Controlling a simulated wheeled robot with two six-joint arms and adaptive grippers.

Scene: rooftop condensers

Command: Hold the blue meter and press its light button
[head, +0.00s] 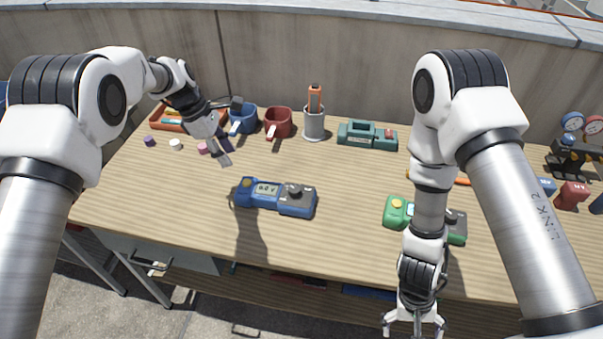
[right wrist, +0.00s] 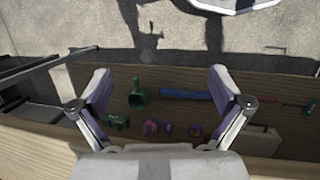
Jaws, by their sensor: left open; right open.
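The blue meter (head: 275,197) lies on the wooden table, left of centre in the head view, with a small display and a dark dial. A yellow button (head: 245,184) sits at its left end. My left gripper (head: 228,135) is open and empty above the table, behind and left of the meter, apart from it. My right gripper (head: 413,328) is open and empty at the table's front edge, well right of the meter. In the right wrist view its open fingers (right wrist: 160,88) show above a lower shelf, with no meter in sight.
A green meter (head: 396,211) lies partly hidden behind my right arm. The lower shelf (right wrist: 185,120) holds several items. Table around the blue meter is clear.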

